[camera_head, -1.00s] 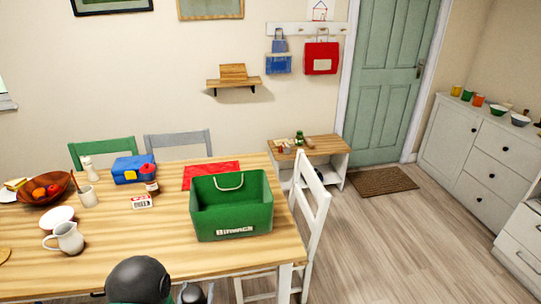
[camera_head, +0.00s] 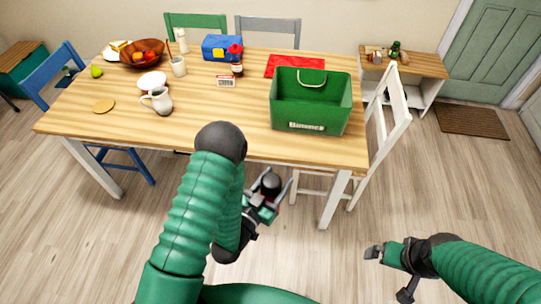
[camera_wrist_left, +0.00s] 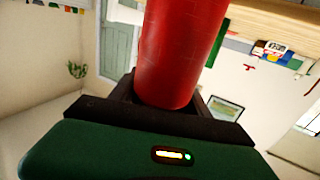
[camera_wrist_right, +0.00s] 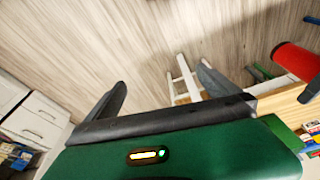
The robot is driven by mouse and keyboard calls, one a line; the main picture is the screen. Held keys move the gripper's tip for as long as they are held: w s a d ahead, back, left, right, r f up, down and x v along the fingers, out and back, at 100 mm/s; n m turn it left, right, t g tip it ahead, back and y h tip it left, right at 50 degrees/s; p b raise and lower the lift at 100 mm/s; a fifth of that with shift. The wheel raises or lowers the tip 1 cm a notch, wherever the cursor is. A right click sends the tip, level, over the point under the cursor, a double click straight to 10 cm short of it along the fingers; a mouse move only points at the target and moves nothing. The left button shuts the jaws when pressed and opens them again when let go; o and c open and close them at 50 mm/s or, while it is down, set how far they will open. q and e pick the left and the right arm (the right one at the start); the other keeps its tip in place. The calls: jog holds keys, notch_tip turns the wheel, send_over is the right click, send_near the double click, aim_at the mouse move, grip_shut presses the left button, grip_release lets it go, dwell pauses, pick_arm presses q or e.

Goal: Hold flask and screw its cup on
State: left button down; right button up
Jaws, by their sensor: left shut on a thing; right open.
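My left gripper (camera_head: 264,200) is shut on the red flask (camera_wrist_left: 180,50), which fills the middle of the left wrist view. In the head view the flask's dark round top (camera_head: 271,183) shows between the jaws, in front of the table. A red cylinder, apparently the same flask (camera_wrist_right: 297,61), shows at the right of the right wrist view. My right gripper (camera_head: 388,272) is open and empty over the floor at lower right, apart from the flask. A red cup-like thing (camera_head: 235,49) stands at or behind a dark labelled jar (camera_head: 237,68); I cannot tell whether it is the flask's cup.
The wooden table (camera_head: 200,115) carries a green crate (camera_head: 310,115), a white jug (camera_head: 159,100), a blue box (camera_head: 222,47), a red mat (camera_head: 292,66) and a fruit bowl (camera_head: 143,53). A white chair (camera_head: 392,110) stands at its right end. The floor before the table is clear.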

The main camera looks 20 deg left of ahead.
pick_arm(q)
jog(key=s+d+f+m+g+h, duration=0.2)
jog(key=d+h, duration=0.2)
jog(key=d, duration=0.1)
jog(key=s+d+f+m+g+h, duration=0.1)
jog(key=s+d+f+m+h, duration=0.1)
jog(key=d, duration=0.3)
jog(key=shift+s+d+f+m+g+h, duration=0.15)
jog(key=shift+d+f+m+g+h, duration=0.25)
jog(key=shift+f+m+h, duration=0.45)
jog(key=shift+r, duration=0.1)
